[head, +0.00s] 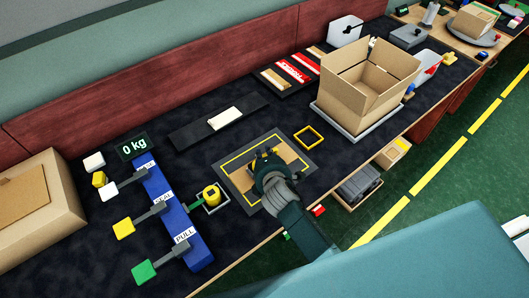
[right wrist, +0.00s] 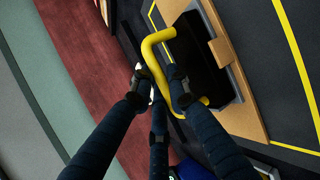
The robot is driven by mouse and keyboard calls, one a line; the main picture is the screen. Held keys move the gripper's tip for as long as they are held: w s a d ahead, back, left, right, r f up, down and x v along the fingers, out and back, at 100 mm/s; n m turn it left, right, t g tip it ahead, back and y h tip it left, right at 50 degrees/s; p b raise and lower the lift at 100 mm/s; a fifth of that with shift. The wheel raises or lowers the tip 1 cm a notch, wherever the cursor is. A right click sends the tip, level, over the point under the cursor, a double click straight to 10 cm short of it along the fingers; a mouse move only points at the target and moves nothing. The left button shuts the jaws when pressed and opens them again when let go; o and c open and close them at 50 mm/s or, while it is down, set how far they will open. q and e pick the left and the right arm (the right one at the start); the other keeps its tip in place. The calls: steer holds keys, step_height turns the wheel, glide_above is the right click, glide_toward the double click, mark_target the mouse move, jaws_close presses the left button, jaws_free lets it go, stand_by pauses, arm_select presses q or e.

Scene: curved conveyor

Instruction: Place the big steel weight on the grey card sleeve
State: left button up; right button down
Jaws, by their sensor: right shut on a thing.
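My right gripper (head: 266,163) is over a dark mat with a yellow outline (head: 231,180). In the right wrist view its dark fingers (right wrist: 160,85) are shut on the yellow handle (right wrist: 150,45) of a black block (right wrist: 205,62), which looks like the big steel weight. Brown card (right wrist: 240,118) shows beside and partly behind the block. The brown card (head: 291,154) also shows beside the gripper in the head view, where the gripper hides most of the weight. I cannot clearly make out a grey card sleeve. My left gripper is not in view.
A blue panel (head: 166,205) with labelled levers and a small yellow weight (head: 212,193) stand left of the mat. A yellow square outline (head: 309,137) lies beyond it. An open carton (head: 345,95) stands at the back right. A dark strip (head: 190,133) bears a white block.

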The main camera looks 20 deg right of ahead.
steer(key=shift+w+r, duration=0.15)
steer(key=shift+r, duration=0.05)
steer(key=c, duration=2)
jaws_free()
steer(key=shift+f, duration=0.3)
steer(key=o, duration=0.3)
steer(key=shift+s, duration=0.2)
steer(key=shift+r, duration=0.1)
steer(key=shift+r, duration=0.1)
steer(key=v, duration=1.2)
